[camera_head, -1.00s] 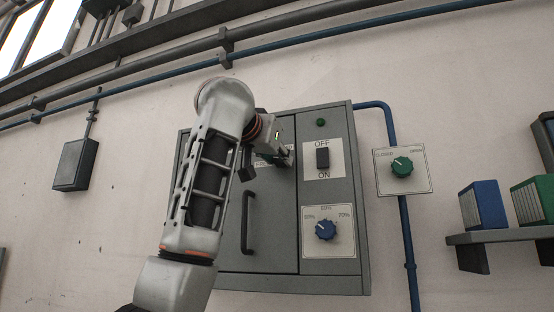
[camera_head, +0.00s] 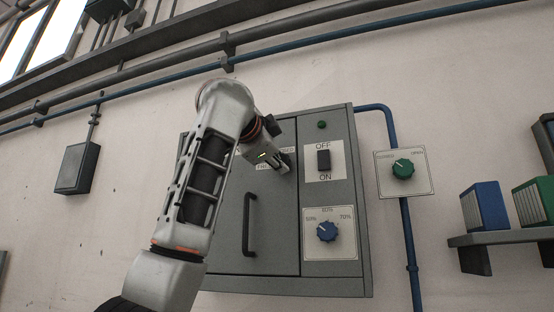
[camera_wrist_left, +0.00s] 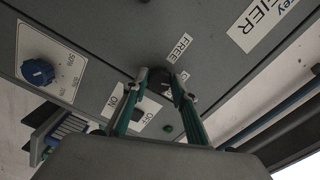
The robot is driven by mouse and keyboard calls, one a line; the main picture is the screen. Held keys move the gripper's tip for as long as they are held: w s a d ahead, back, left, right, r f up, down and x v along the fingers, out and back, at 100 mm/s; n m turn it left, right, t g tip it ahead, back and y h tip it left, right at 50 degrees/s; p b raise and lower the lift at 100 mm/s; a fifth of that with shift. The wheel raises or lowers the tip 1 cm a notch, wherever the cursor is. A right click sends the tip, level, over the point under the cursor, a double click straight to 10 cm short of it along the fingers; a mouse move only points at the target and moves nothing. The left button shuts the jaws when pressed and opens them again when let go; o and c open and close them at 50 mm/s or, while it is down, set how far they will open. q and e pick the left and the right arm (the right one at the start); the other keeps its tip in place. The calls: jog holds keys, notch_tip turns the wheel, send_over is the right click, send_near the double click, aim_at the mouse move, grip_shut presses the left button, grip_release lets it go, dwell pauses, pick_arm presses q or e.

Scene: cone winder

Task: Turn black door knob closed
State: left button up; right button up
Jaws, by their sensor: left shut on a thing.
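The black door knob (camera_wrist_left: 159,80) sits on the grey cabinet door, beside a white FREE label (camera_wrist_left: 180,47) in the left wrist view. My left gripper (camera_wrist_left: 161,84) is shut on the knob, one green-and-dark finger on each side of it. In the head view my left gripper (camera_head: 281,162) is at the upper right of the cabinet door (camera_head: 272,225), close to the door's right edge. There the gripper hides the knob. The knob's exact angle is hard to read. My right gripper is not in view.
Right of the door are a black OFF/ON switch (camera_head: 323,159), a blue dial (camera_head: 327,231) and a green lamp (camera_head: 322,125). A green dial (camera_head: 403,168) is on a wall plate. The door has a black handle (camera_head: 249,225). Binders (camera_head: 484,206) stand on a shelf at right.

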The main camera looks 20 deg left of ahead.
pick_arm(q)
jog(key=shift+r+m, duration=0.15)
jog(key=shift+m, duration=2.15)
jog(key=o, duration=1.1)
jog(key=s, duration=1.2)
jog(key=shift+a, duration=0.2)
